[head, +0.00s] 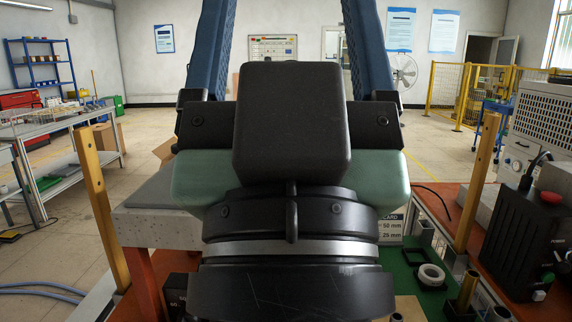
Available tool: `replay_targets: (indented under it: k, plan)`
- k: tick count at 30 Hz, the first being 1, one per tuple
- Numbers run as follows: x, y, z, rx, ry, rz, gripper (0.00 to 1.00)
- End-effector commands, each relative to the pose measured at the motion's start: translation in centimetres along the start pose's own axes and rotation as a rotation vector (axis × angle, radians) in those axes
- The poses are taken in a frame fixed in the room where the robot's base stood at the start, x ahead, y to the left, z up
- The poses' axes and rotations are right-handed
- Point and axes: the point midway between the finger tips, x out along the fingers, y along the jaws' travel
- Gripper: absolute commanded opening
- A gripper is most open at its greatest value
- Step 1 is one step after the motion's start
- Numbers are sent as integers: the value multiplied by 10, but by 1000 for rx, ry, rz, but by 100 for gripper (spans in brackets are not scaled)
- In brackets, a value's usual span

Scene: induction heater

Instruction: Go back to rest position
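My gripper (288,30) fills the middle of the head view, close to the camera and seen from behind. Its two blue fingers rise wide apart, and their tips run out of the top of the picture. The gap between the fingers shows only the far wall, with nothing held in the part I see. The black wrist and gripper body hide much of the workbench behind and below.
A black control box (520,240) with a red button stands at the right. A white ring (431,274) lies on a green mat (404,284), near metal tubes. Wooden posts (98,190) (478,180) rise on both sides. Open floor (60,250) lies left.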

Motion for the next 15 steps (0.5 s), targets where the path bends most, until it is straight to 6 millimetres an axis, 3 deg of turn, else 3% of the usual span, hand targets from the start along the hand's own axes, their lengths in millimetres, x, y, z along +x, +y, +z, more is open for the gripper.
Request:
replay_targets:
  k: [1,8,15]
  plan:
    - [16,0,-16,0,2,-1,77]
    - [58,-1,-52,1,-5,-2,77]
    - [112,-2,-102,2,-7,-2,77]
